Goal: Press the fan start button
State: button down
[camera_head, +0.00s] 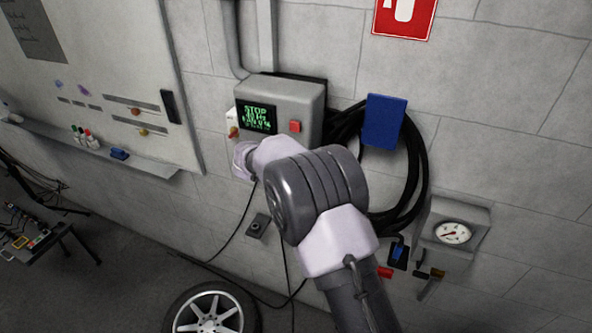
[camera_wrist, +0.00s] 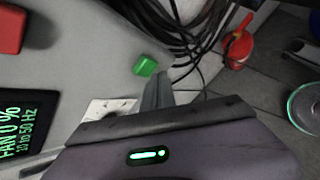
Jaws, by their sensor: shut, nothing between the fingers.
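The grey control box (camera_head: 310,96) is on the wall in the head view. Its dark display (camera_head: 256,118) has green text with the word STOP. A red button (camera_head: 295,126) sits right of the display. In the wrist view, a green button (camera_wrist: 145,66) stands out from the box face, with the red button (camera_wrist: 10,28) and the display (camera_wrist: 20,125), reading FAN 0 %, to its left. My gripper (camera_wrist: 160,78) is shut and empty, its tips close below and right of the green button. I cannot tell whether they touch. My arm hides the green button in the head view.
Black cable coils (camera_head: 418,170) and a blue panel (camera_head: 384,121) are right of the box. A pressure gauge (camera_head: 453,233) is lower right. A whiteboard (camera_head: 110,60) is at left. A wheel (camera_head: 209,312) is on the floor below.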

jog(key=shift+w+d, duration=0.15)
jog(key=shift+w, duration=0.25)
jog(key=shift+w+d+p, duration=0.1)
jog(key=shift+w+p, duration=0.15)
jog(key=shift+p, duration=0.15)
dwell(0.4)
jog(key=shift+s, duration=0.1)
jog(key=s+a+b, duration=0.2)
jog(key=s+b, duration=0.2)
jog(key=s, duration=0.2)
jog(key=shift+s+a+b, duration=0.25)
jog(key=shift+s+b, duration=0.1)
jog(key=shift+s, duration=0.05)
dwell(0.7)
